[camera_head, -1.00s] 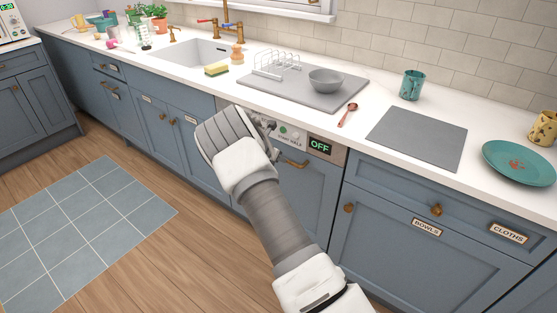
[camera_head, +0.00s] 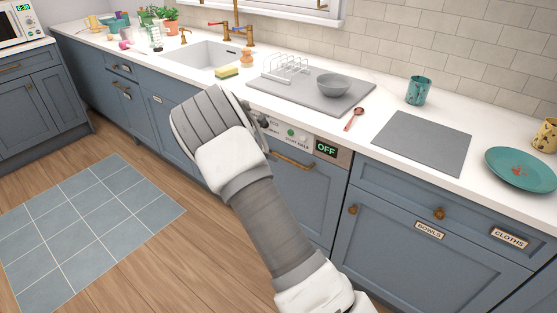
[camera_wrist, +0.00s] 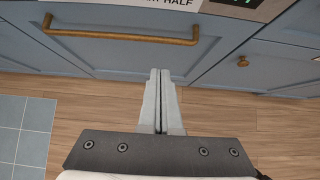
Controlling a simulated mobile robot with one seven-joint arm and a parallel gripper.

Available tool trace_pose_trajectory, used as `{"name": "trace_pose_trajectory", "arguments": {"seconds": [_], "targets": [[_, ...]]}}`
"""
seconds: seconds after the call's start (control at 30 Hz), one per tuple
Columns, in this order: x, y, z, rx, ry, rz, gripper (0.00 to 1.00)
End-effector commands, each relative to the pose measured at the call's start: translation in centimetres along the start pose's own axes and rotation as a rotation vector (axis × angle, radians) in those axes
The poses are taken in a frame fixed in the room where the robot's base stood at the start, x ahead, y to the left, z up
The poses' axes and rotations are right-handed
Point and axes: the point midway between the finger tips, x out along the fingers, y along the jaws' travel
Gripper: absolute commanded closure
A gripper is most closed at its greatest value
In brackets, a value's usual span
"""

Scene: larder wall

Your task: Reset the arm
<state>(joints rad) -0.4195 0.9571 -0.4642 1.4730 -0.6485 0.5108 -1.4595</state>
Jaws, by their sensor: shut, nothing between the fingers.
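My gripper (camera_wrist: 160,75) is shut and empty in the wrist view, its two fingers together. It points at the lower edge of the blue dishwasher front, with wooden floor below. The brass dishwasher handle (camera_wrist: 120,38) is just above and left of the fingertips, apart from them in the picture. In the head view my white and grey arm reaches up from the bottom middle, in front of the cabinets. The fingertips are mostly hidden there behind my wrist. The brass dishwasher handle (camera_head: 292,159) shows to the right of my wrist.
Open floor (camera_head: 160,250) lies left of my arm.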

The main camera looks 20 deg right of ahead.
Motion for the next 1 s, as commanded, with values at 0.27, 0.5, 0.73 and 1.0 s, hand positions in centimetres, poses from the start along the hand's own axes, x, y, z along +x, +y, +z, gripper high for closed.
{"name": "trace_pose_trajectory", "arguments": {"seconds": [0.27,0.5,0.73,1.0], "targets": [[-2.0,0.0,0.1,0.000,0.001,0.001,1.00],[-4.9,-1.6,2.3,0.163,0.042,-0.004,1.00],[-11.8,-5.9,5.9,0.563,0.154,-0.023,1.00],[-20.4,-11.3,8.4,1.004,0.289,-0.058,1.00]]}}
